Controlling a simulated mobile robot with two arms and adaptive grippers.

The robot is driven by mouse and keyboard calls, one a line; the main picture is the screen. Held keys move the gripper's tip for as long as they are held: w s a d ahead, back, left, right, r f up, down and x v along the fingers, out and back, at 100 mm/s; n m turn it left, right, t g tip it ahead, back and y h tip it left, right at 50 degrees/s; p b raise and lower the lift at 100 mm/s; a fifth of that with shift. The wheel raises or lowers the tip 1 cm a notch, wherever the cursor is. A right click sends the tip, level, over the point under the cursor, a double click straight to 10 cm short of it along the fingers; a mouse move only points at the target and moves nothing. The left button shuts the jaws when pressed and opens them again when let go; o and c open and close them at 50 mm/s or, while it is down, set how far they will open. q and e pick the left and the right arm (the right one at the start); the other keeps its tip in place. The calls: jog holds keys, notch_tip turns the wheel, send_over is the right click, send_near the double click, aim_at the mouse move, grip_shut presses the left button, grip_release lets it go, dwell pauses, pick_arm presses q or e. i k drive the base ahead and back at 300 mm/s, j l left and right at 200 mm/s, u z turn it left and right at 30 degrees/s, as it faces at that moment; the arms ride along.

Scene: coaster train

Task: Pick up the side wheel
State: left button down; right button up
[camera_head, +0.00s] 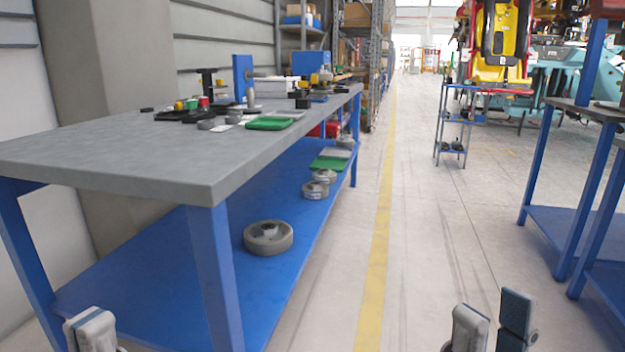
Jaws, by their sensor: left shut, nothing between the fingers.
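A large grey wheel (268,238) lies flat on the blue lower shelf (180,280) of the workbench, near its front edge. Smaller grey wheels (316,190) lie further back on the same shelf. Which one is the side wheel I cannot tell for sure. My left gripper (95,332) shows only in part at the bottom left, shut and empty, in front of the bench and apart from the wheels. My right gripper (492,325) is at the bottom right over the aisle, cut off by the frame edge; its opening is unclear. No wheel is near it.
The grey bench top (150,150) overhangs the shelf, with a blue leg (215,280) at its near corner. Small parts and a green tray (269,124) stand on top. A clear aisle with a yellow line (378,240) runs right of the bench. Another blue bench (570,235) stands far right.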

aim_at(327, 176)
jog(key=i+l+u, duration=0.15)
jog(key=u, duration=1.45)
jog(key=i+l, duration=0.1)
jog(key=l, duration=0.55)
jog(key=i+l, duration=0.1)
jog(key=l, duration=0.6)
jog(key=i+l, duration=0.1)
jog(key=l, duration=0.55)
jog(key=i+l, duration=0.1)
jog(key=l, duration=0.55)
jog(key=i+l, duration=0.1)
jog(key=l, duration=0.55)
jog(key=i+l, duration=0.1)
jog(key=l, duration=0.6)
jog(key=i+l, duration=0.1)
jog(key=l, duration=0.55)
jog(key=i+l, duration=0.1)
jog(key=i, duration=0.35)
jog(key=u, duration=0.05)
